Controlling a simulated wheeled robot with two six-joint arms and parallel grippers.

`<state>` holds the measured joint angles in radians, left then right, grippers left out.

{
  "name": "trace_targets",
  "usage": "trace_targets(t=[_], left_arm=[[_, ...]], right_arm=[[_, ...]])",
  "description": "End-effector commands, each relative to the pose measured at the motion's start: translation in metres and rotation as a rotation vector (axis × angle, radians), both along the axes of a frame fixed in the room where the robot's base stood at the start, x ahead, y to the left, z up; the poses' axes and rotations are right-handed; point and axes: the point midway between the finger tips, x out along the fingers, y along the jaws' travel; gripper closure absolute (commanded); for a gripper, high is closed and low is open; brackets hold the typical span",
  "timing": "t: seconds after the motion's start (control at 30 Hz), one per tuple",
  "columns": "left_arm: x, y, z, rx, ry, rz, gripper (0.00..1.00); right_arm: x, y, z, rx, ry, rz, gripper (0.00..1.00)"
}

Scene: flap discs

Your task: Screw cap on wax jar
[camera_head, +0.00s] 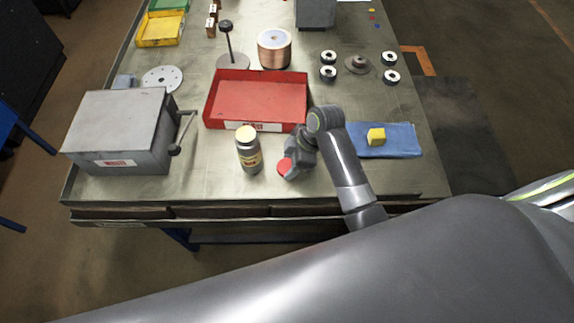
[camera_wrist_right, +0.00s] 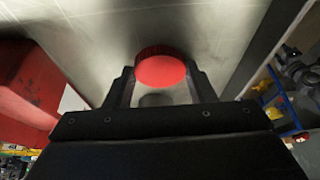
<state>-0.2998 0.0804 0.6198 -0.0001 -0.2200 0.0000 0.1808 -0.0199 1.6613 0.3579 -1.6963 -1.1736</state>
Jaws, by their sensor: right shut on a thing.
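The wax jar (camera_head: 249,150) stands upright on the metal bench, with a pale yellowish top and a label on its side. The red cap (camera_head: 285,166) is at my right gripper (camera_head: 288,168), just right of the jar. In the right wrist view the red cap (camera_wrist_right: 161,70) sits between the two fingers of the right gripper (camera_wrist_right: 160,90), which are shut on it. The cap is apart from the jar. From these views I cannot tell whether the cap touches the bench. My left gripper is not in view.
A red tray (camera_head: 257,101) lies behind the jar. A grey box with a crank (camera_head: 115,135) stands at the left. The bench's front strip left of the jar is clear.

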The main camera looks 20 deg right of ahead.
Motion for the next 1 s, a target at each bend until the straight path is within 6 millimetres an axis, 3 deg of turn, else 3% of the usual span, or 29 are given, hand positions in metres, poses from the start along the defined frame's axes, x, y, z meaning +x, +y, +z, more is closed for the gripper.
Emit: trace_targets(t=[0.43, 0.83, 1.0], left_arm=[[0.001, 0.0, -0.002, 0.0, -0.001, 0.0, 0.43], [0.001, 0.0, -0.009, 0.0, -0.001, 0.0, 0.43], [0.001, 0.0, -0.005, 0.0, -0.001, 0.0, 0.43]], right_arm=[[0.001, 0.0, 0.008, 0.0, -0.004, -0.001, 0.72], [0.001, -0.001, 0.083, -0.001, -0.005, 0.0, 0.72], [0.001, 0.0, 0.099, 0.0, -0.002, 0.0, 0.72]])
